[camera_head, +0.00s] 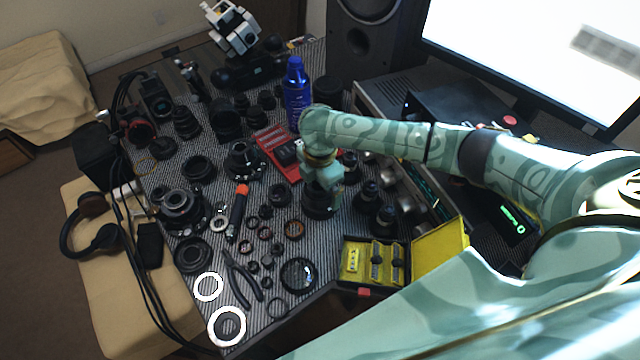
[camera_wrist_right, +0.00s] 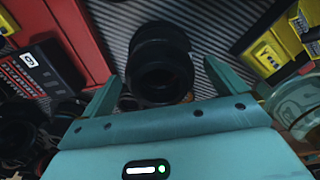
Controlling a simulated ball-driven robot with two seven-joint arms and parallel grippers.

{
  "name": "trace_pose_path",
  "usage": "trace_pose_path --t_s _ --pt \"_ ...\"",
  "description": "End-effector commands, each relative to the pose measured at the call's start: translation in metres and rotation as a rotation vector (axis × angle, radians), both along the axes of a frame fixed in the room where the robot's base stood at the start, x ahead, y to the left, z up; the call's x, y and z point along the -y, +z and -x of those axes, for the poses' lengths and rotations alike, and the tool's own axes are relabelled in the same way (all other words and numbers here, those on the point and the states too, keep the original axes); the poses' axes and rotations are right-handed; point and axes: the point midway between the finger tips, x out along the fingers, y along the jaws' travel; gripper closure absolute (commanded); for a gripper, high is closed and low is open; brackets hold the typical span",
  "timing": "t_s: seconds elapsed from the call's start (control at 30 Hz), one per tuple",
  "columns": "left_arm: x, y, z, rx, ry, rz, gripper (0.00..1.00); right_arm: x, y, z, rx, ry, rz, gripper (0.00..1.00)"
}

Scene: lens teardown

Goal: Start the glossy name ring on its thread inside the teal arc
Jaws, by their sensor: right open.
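My right gripper (camera_head: 322,182) points down over the middle of the striped mat, above a black lens barrel (camera_head: 318,207). In the right wrist view the open teal fingers (camera_wrist_right: 163,80) stand on either side of this upright black barrel (camera_wrist_right: 160,68), with a gap at each side; I cannot tell whether the barrel is between them or below them. I cannot tell which piece is the glossy name ring; several small rings lie on the mat. No teal arc can be made out. My left gripper is not in view.
Two bright white rings (camera_head: 208,287) lie at the mat's front left. Pliers (camera_head: 243,280) and an orange-tipped tool (camera_head: 237,212) lie near them. A yellow case (camera_head: 440,250) stands open at right, a blue bottle (camera_head: 296,92) behind. Lens parts crowd the striped mat (camera_head: 325,262).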

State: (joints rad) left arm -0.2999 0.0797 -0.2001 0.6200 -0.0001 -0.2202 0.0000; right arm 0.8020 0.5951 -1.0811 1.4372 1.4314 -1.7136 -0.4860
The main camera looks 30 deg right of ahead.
Motion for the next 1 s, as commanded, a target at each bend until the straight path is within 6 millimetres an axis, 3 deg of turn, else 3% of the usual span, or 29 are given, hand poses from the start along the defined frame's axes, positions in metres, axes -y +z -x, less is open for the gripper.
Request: trace_pose_path --t_s 0.5,0.7,1.0 --pt "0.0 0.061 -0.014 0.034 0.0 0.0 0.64 0.0 0.131 -0.001 0.006 0.001 0.001 0.03" --pt "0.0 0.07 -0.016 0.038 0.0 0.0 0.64 0.0 0.154 0.0 0.002 0.0 0.001 0.03" --pt "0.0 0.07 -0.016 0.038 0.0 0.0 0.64 0.0 0.157 0.0 0.0 0.0 0.001 0.03"
